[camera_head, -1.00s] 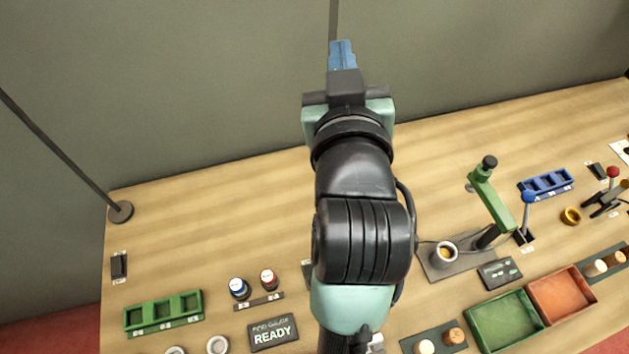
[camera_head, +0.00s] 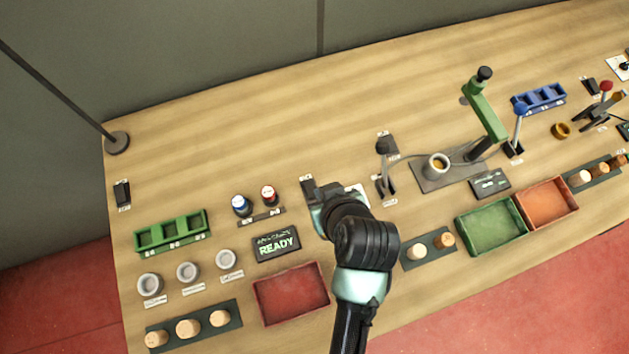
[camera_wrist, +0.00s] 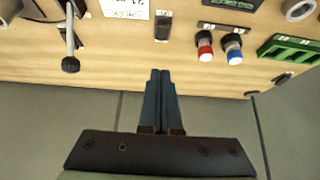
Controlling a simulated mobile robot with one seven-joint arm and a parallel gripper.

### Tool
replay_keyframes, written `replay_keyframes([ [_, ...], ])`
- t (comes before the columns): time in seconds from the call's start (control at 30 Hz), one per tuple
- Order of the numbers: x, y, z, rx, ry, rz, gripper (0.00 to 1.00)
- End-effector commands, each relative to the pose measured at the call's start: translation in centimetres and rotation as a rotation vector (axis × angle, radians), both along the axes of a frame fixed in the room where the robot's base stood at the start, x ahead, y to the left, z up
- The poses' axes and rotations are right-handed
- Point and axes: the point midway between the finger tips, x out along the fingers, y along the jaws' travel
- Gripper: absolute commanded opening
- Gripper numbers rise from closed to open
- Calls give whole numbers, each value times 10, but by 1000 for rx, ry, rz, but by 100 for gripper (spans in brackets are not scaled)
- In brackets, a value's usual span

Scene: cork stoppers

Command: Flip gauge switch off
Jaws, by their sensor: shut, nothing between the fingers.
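A small black switch (camera_head: 308,187) with a white label stands on the table, right of the red and blue buttons and above the gauge display (camera_head: 276,244), which reads READY. The switch also shows in the wrist view (camera_wrist: 163,26), beyond my fingertips. I cannot tell which way its rocker is tipped. My gripper (camera_wrist: 160,72) is shut and empty, its fingers together, pointing at the switch with a gap in the picture between them. In the head view my wrist is close beside the switch and hides my fingertips.
The blue button (camera_head: 241,204) and red button (camera_head: 268,195) are near the switch on the left. A black lever (camera_head: 384,168) stands to the right. A red tray (camera_head: 291,294) and a green rack (camera_head: 171,231) are nearby.

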Motion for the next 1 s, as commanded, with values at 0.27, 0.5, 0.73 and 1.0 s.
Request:
replay_keyframes([
  [0.27, 14, 5, -21, 1, 1, 2, 0],
  [0.5, 36, 12, -54, 1, 0, 2, 0],
  [0.73, 55, 18, -84, 1, 0, 1, 0],
  [1.0, 47, 16, -116, 1, 0, -1, 0],
])
